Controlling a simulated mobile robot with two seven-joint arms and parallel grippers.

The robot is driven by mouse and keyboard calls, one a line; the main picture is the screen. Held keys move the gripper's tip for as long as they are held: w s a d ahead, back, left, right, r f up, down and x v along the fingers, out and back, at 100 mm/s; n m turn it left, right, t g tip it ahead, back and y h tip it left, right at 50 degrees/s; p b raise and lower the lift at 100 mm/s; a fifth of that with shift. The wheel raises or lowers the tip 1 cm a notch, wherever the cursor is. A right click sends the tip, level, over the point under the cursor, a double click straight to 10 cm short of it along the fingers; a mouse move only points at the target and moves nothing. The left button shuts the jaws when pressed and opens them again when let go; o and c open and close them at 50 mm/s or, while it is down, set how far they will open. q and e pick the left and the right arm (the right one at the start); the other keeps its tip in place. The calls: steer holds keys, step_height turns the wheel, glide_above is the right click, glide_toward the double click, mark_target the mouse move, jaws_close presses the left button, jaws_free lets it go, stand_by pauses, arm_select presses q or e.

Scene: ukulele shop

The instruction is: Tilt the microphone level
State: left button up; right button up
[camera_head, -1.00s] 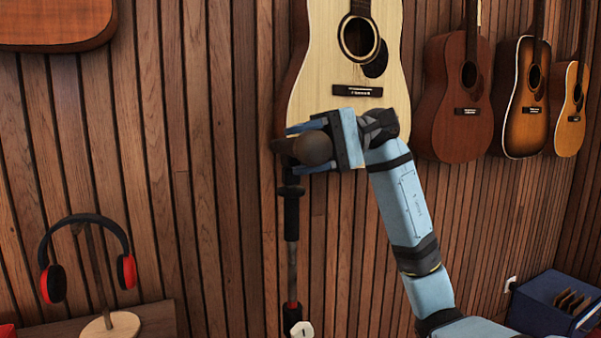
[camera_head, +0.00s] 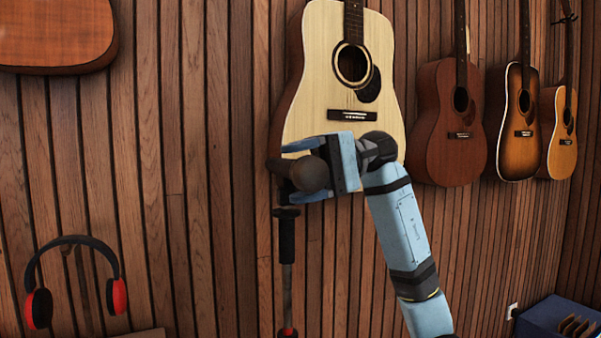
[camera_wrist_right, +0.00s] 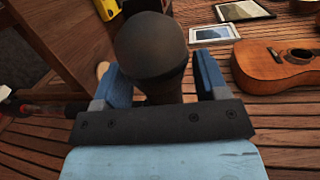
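The microphone (camera_head: 311,174) has a round dark head and sits on top of a black and grey stand (camera_head: 287,250). In the right wrist view the microphone (camera_wrist_right: 152,48) lies between the two fingers (camera_wrist_right: 162,82), and a narrow gap shows on the right side. My left gripper is not in view.
Several guitars hang on the slatted wood wall; the pale one (camera_head: 340,85) is behind my right gripper. Red and black headphones (camera_head: 77,280) are at the lower left, and a blue box (camera_head: 560,318) at the lower right.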

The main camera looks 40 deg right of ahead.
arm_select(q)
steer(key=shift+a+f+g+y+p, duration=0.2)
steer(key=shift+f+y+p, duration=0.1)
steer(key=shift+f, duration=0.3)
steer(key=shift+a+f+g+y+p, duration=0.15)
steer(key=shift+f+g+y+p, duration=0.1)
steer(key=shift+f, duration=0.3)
arm_select(e)
steer(key=v, duration=1.4)
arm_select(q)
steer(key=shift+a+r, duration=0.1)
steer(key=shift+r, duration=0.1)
arm_select(e)
steer(key=shift+a, duration=0.1)
